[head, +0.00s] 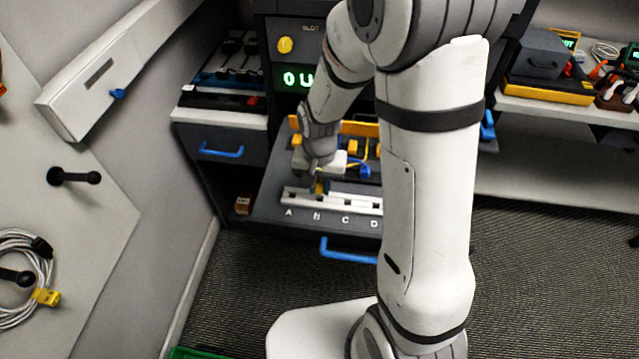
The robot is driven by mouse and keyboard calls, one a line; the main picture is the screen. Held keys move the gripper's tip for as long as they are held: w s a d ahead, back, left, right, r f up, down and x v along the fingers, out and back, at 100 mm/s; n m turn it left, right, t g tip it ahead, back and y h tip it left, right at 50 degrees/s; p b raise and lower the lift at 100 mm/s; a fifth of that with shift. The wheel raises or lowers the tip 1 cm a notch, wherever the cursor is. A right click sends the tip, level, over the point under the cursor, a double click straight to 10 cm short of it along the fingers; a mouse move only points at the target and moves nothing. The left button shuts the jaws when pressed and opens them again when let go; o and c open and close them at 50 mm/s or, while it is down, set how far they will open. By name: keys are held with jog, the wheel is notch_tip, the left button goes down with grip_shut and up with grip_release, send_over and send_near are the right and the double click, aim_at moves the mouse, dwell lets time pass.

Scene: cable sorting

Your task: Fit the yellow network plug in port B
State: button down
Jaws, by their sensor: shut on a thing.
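The white port strip (364,205) lies on the dark bench, with the letters A, B, C and D along its front. My gripper (318,184) points down over the strip at port B. It is shut on the yellow network plug (320,188), which shows as a small yellow patch below the fingers. The plug is at port B, but I cannot tell whether it sits in the port or just above it. The port opening is hidden by the plug and fingers. A yellow cable (358,164) shows to the right of my gripper.
A blue plug (364,173) and an orange rack (360,129) are behind the strip. My arm hides the strip's right end. A panel with a green display (298,78) stands behind. A blue drawer handle (347,252) is below the bench front.

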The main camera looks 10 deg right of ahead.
jog(key=shift+f+b, duration=1.25)
jog(key=shift+f, duration=0.2)
dwell(1.4)
jog(key=c, duration=1.2)
grip_release()
jog(key=shift+o, duration=0.5)
jog(key=o, duration=0.4)
jog(key=shift+r, duration=0.1)
jog(key=shift+r+p, duration=2.55)
jog(key=shift+r, duration=0.9)
